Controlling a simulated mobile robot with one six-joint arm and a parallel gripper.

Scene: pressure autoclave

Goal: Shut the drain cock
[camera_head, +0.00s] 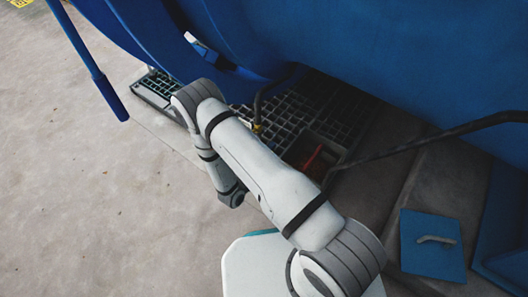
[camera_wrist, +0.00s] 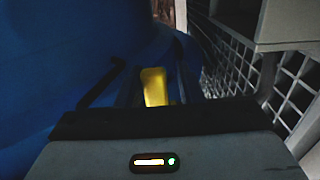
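In the wrist view, a bright yellow handle-like piece (camera_wrist: 154,87) stands between the dark fingers of my gripper (camera_wrist: 157,88). It looks like part of the drain cock, but the picture is too dark to be sure. I cannot tell whether the fingers touch it or only flank it. In the head view, a small brass-yellow fitting (camera_head: 257,128) shows at the lower end of a dark pipe (camera_head: 262,100) under the blue vessel. My arm hides my gripper in the head view.
The blue vessel (camera_head: 340,50) overhangs a dark floor grating (camera_head: 290,108). A red object (camera_head: 312,157) lies in a recess beside it. A dark pipe (camera_head: 430,140) crosses at right, near a blue plate with a handle (camera_head: 432,247).

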